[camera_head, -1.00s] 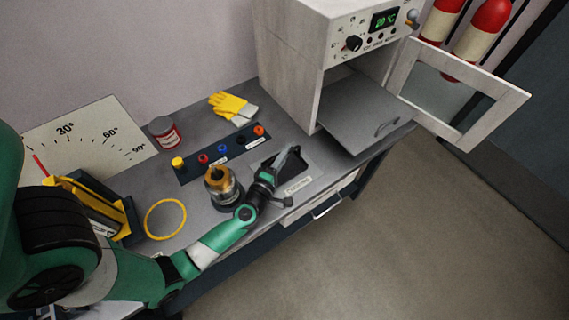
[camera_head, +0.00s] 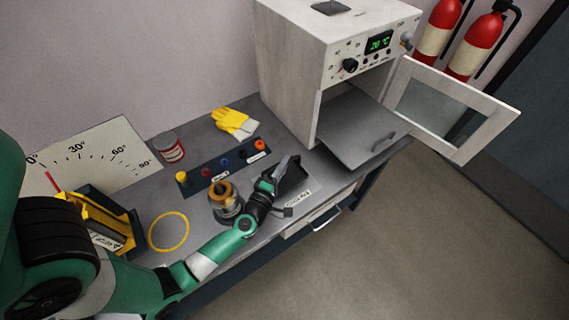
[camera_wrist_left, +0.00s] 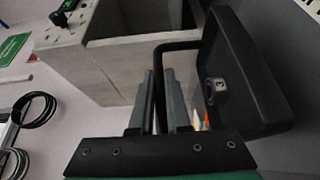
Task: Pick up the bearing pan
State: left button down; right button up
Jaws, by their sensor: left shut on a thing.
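The bearing pan (camera_wrist_left: 245,75) is black with raised walls and a bent rod handle. It fills the right of the left wrist view, with a dark metal bearing ring (camera_wrist_left: 215,91) inside. My left gripper (camera_wrist_left: 161,95) is shut on the handle, whose rod runs between the two grey fingers. In the head view the dark pan (camera_head: 297,176) shows beside my left gripper (camera_head: 285,167), over the labelled cooling area at the bench's front. I cannot tell whether it touches the surface. My right gripper is not in view.
An oven (camera_head: 292,60) stands open behind, with its door (camera_head: 490,122) swung right and a grey tray (camera_head: 358,122) with a handle.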

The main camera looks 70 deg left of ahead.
pick_arm(q)
jog(key=w+d+p, duration=0.1)
jog(key=w+d, duration=0.1)
jog(key=d, duration=0.7)
jog(key=w+d, duration=0.1)
jog(key=d, duration=0.7)
jog(key=shift+w+d+r+p, duration=0.2)
jog(key=shift+w+d+p, duration=0.15)
jog(key=shift+w+p, duration=0.05)
